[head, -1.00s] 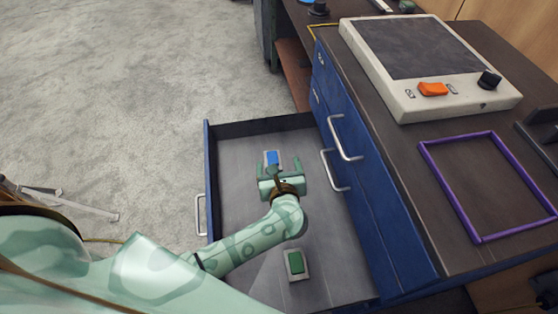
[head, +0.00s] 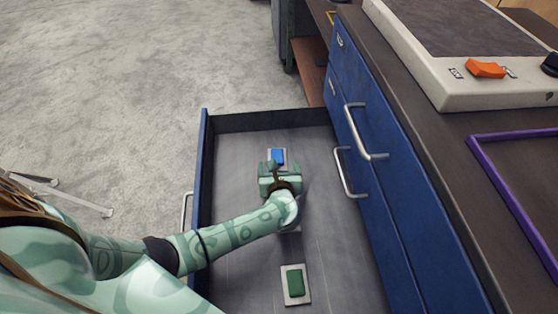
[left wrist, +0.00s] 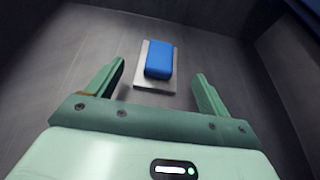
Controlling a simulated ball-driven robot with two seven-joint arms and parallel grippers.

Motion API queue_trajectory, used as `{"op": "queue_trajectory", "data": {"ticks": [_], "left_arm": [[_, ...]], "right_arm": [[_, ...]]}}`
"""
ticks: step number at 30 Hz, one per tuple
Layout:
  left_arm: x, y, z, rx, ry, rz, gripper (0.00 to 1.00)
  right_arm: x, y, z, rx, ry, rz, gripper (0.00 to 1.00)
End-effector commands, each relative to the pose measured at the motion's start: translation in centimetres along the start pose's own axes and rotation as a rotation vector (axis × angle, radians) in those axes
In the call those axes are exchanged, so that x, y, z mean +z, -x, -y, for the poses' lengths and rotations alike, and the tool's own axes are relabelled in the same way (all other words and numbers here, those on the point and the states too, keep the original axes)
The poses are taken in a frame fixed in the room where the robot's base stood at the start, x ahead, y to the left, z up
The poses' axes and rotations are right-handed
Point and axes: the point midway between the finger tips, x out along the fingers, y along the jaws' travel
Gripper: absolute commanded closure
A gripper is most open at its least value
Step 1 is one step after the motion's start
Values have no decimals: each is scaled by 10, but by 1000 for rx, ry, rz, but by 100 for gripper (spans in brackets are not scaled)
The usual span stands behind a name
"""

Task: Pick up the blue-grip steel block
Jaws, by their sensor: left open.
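The blue-grip steel block (head: 278,155) lies in the open drawer towards its far end. It is a flat steel plate with a blue grip on top. My left gripper (head: 279,166) is open just on the near side of it in the head view and hides part of the plate. In the left wrist view the block (left wrist: 160,61) shows ahead, between the lines of the two open fingers (left wrist: 159,80), with nothing held. I cannot tell the height gap. My right gripper is not in view.
A green-grip steel block (head: 296,284) lies nearer in the same drawer (head: 240,265). A small grey edge shows beneath my forearm, mostly hidden. Drawer walls surround the arm; the cabinet with handles (head: 366,155) stands right. A device with an orange switch (head: 486,69) and a purple frame (head: 505,175) are on top.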

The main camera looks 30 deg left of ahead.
Motion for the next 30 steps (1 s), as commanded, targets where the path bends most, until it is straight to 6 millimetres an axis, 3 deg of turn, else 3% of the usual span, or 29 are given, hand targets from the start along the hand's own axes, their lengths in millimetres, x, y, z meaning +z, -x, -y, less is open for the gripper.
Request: {"op": "queue_trajectory", "data": {"ticks": [5, 12, 20, 21, 23, 27, 28, 30], "left_arm": [[0, -16, 0, 0, -1, 1, 20], [1, -53, -2, 2, -2, -2, 20], [5, -57, -1, 0, 1, 0, 20], [5, -57, -1, 0, 1, 0, 23], [5, -57, -1, 0, 1, 0, 39], [5, -57, -1, 0, 1, 0, 78], [5, -57, -1, 0, 1, 0, 83], [6, -57, -1, -1, 2, 2, 83]], "right_arm": [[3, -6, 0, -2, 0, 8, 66], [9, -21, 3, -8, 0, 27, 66], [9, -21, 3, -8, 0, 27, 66], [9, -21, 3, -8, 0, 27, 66], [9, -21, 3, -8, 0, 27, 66], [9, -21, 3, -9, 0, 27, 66], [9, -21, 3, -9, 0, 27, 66], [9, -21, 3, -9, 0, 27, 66]]}}
